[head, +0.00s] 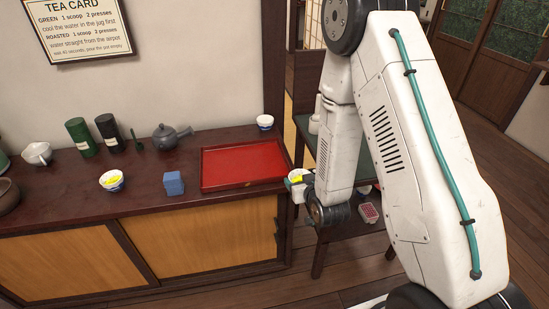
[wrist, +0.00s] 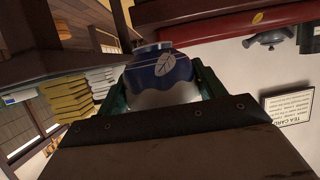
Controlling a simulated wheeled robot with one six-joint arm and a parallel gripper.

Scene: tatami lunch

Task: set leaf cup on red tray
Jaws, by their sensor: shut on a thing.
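The leaf cup (wrist: 160,68) is blue with a white leaf mark and a pale lower part; it fills the middle of the wrist view, which looks upside down. My gripper (wrist: 162,85) is shut on it, with a dark green finger on each side. In the head view my gripper (head: 301,188) is at the right end of the counter, with the cup (head: 295,175) in it, small and partly hidden. The red tray (head: 232,183) lies flat and empty on the counter, just left of my gripper. It also shows in the wrist view (wrist: 215,27), beyond the cup.
A blue block (head: 173,184) stands left of the tray. A yellow-marked cup (head: 112,181) is further left. A small white and blue cup (head: 265,122) and a grey teapot (head: 171,136) stand behind the tray. Dark canisters (head: 108,132) are at the back left. A dark shelf stands right of the counter.

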